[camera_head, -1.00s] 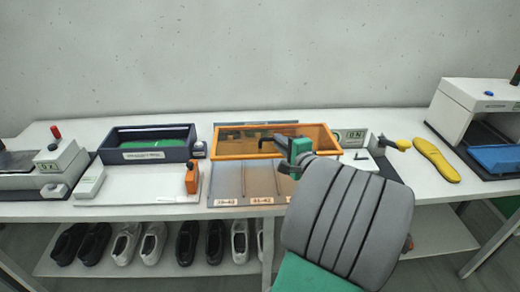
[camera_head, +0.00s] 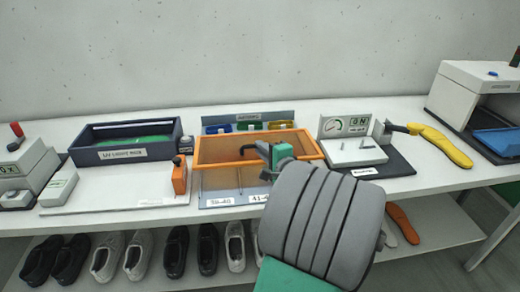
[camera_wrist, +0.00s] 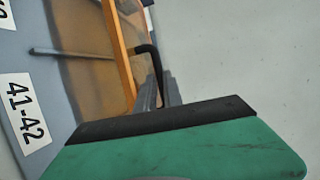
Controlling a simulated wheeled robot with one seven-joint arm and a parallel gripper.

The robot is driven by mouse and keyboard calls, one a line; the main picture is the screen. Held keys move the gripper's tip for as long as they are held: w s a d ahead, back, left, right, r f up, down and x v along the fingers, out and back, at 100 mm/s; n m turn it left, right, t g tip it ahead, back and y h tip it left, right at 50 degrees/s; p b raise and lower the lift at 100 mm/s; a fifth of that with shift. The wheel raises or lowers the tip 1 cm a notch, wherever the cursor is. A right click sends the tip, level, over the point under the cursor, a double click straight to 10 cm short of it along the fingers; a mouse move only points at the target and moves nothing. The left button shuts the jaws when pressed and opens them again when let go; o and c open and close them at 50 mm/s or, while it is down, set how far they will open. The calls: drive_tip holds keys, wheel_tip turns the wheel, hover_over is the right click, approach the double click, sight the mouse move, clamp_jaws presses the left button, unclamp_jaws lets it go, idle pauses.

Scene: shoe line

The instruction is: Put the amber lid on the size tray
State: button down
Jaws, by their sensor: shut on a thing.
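The amber lid (camera_head: 215,161) is a see-through panel in an orange frame with a black bent handle. My gripper (camera_head: 271,151) is shut on that handle near the lid's right part. The lid appears raised over the back part of the size tray (camera_head: 210,201), a grey tray with dividers and size labels along its front. In the wrist view, the lid's orange frame (camera_wrist: 119,58) and black handle (camera_wrist: 153,64) show beyond my green gripper, with the tray's 41-42 label beside them. My gripper and arm hide the tray's right part. The gap between lid and tray is unclear.
A rack with blue, green and yellow items (camera_head: 249,118) stands behind the lid. An orange-bodied device (camera_head: 180,176) stands close to the tray's left side. A scale-like device (camera_head: 357,151) is at the right. A dark blue box (camera_head: 126,152) is at the left.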

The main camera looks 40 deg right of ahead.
drive_tip(key=shift+f+b, duration=2.3)
drive_tip(key=shift+f, duration=0.9)
drive_tip(key=c, duration=1.4)
unclamp_jaws()
drive_tip(key=shift+a, duration=0.1)
drive_tip(key=shift+f, duration=0.1)
drive_tip(key=v, duration=0.7)
drive_tip(key=shift+s+r, duration=0.25)
drive_tip(key=shift+s, duration=0.15)
